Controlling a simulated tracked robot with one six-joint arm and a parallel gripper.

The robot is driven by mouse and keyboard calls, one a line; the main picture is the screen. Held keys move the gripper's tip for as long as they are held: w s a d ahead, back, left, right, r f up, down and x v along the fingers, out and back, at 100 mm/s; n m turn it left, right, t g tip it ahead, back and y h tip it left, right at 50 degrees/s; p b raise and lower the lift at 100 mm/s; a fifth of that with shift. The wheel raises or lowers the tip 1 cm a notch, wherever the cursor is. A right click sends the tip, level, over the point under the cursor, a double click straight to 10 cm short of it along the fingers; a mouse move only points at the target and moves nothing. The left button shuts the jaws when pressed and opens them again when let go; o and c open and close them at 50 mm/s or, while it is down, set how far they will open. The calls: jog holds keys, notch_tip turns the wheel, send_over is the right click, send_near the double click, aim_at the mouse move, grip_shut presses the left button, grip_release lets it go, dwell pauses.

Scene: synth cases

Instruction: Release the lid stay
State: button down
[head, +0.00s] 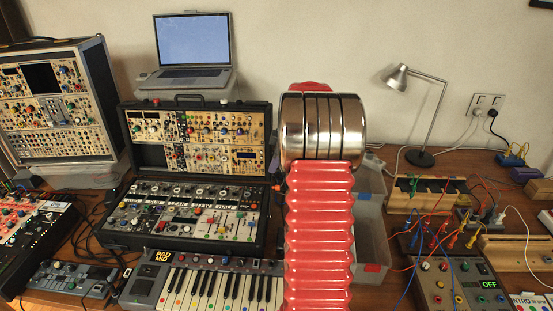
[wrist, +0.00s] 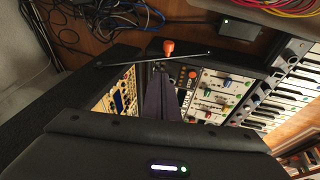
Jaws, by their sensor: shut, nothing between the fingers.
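The black synth case (head: 195,178) stands open in the head view, its upper half upright behind the lower panel. In the wrist view the case is seen turned sideways, with its knob panel (wrist: 218,90) beside a dark edge. A thin metal rod, apparently the lid stay (wrist: 188,57), runs across that edge. An orange knob (wrist: 168,47) shows close beside the rod. My gripper (wrist: 160,80) is shut and empty, its dark fingers pointing toward the rod and knob. I cannot tell whether they touch. In the head view my red arm hides the gripper and the case's right side.
A keyboard (head: 215,284) lies in front of the case, and a laptop (head: 193,50) stands behind it. A clear bin (head: 371,225) stands to the right. Cables and a small black box (wrist: 236,28) lie near the case in the wrist view. A lamp (head: 430,110) stands at the back right.

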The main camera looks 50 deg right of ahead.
jog(key=f, duration=0.2)
jog(key=w+d+f, duration=0.1)
jog(key=shift+w+f, duration=0.1)
jog(key=shift+f, duration=0.05)
jog(key=shift+w+d+f, duration=0.3)
jog(key=shift+d+f, duration=0.05)
jog(key=shift+f, duration=0.3)
